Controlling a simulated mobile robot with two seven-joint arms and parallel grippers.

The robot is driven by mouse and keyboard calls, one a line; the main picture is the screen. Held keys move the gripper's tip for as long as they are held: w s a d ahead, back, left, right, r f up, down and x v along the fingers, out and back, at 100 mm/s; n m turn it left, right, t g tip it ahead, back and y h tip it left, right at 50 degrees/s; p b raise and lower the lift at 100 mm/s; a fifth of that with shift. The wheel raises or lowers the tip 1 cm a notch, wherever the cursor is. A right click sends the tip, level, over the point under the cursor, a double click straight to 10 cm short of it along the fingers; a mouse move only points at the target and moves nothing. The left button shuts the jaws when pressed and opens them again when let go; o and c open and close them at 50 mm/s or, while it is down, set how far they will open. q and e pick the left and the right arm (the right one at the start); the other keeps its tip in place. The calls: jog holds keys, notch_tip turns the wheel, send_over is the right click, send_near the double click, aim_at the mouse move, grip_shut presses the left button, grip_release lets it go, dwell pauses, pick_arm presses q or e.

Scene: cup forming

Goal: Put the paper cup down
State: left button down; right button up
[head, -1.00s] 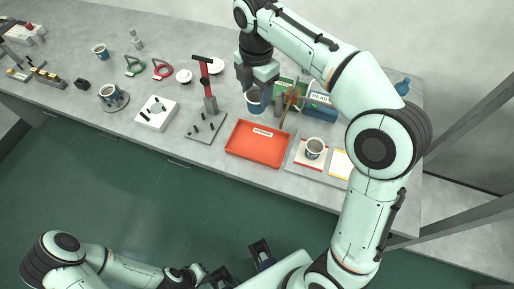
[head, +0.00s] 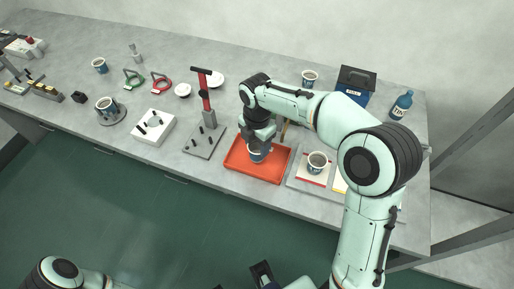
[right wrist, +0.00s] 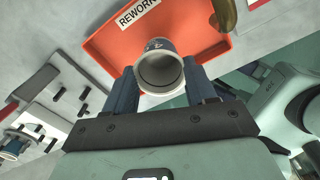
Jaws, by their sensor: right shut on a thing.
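My right gripper (head: 258,143) is over the red tray (head: 281,178) in the head view. It is shut on a blue-and-white paper cup (head: 258,155). In the right wrist view the cup (right wrist: 157,48) sits between the two fingers, its open mouth facing the camera. The tray (right wrist: 104,47), labelled REWORK, lies behind the cup there. I cannot tell whether the cup's base touches the tray. A dark finger, seemingly of my left gripper (head: 265,274), shows at the bottom edge; its opening cannot be judged.
Another cup (head: 317,160) stands on a red-edged card right of the tray. A grey plate with a red-handled lever (head: 206,95) is close on the left.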

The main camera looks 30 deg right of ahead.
jog(key=shift+f, duration=1.25)
jog(key=shift+f, duration=0.2)
jog(key=o, duration=1)
notch_tip(320, 180, up, 12)
jog(key=shift+r+p, duration=0.25)
jog(key=shift+p, duration=0.7)
